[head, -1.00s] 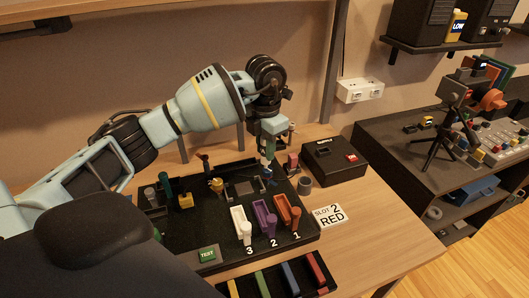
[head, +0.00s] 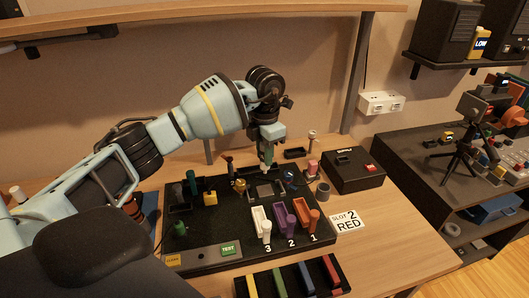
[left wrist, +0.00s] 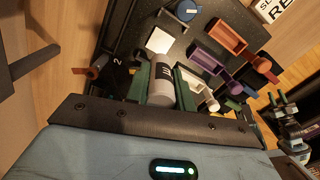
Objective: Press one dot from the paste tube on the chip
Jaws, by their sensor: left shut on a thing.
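My left gripper (head: 267,152) is above the back of the black board (head: 205,225), pointing down. In the left wrist view its green fingers (left wrist: 162,88) are shut on the paste tube (left wrist: 162,75), a grey cylinder with a pale label. A pale square (left wrist: 160,40), which looks like the chip, lies just beyond the tube's far end. In the head view a grey square (head: 265,191) lies on the board just below and in front of the gripper. The tube's tip is hard to make out, and I cannot tell whether it touches anything. My right gripper is not in view.
White (head: 261,222), purple (head: 281,218) and orange (head: 303,213) holders stand at the board's front right. A blue-topped knob (head: 288,177) is right of the gripper. A black box (head: 352,172) and a sign (head: 347,221) stand further right. A tray of coloured bars (head: 292,280) is in front.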

